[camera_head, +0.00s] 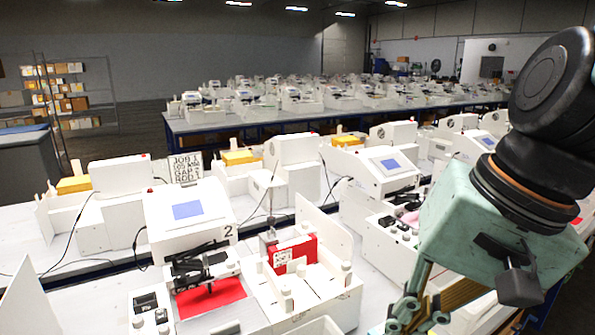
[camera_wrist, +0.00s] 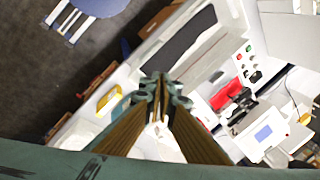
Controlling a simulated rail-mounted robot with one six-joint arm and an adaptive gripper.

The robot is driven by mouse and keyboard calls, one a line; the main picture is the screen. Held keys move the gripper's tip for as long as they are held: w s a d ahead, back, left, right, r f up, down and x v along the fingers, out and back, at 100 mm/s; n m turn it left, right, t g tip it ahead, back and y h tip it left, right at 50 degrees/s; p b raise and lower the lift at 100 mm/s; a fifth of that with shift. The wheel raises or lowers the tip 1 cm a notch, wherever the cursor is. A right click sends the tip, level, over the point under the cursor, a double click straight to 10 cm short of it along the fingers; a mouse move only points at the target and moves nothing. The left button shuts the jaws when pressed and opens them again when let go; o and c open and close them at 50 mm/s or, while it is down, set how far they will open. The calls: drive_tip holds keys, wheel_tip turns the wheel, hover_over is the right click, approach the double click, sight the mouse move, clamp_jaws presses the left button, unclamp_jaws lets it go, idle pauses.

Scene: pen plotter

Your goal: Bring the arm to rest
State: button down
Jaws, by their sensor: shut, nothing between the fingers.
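My gripper (camera_head: 408,318) hangs at the lower right of the head view, below the pale green wrist housing and black joints of my arm. Its fingertips point down and to the left, at the bottom edge of the picture. In the wrist view the two tan fingers of my gripper (camera_wrist: 160,88) come together at their tips. The gripper is shut and empty. It appears in front of the white benches, and I cannot tell how high it is above them.
A white plotter station marked 2 (camera_head: 187,210) with a red sheet (camera_head: 210,297) stands at the left front. A red box (camera_head: 292,252) sits to its right. Yellow boxes (camera_head: 74,184) stand on the bench. The wrist view shows dark floor (camera_wrist: 50,70) and a blue stool (camera_wrist: 100,7).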

drive_tip(key=s+d+r+n+t+h, duration=0.1)
drive_tip(key=s+d+r+n+h, duration=0.1)
drive_tip(key=s+d, duration=0.4)
drive_tip(key=shift+s+d+n+t+h, duration=0.35)
drive_tip(key=shift+d+n+h, duration=0.2)
drive_tip(key=shift+n, duration=0.55)
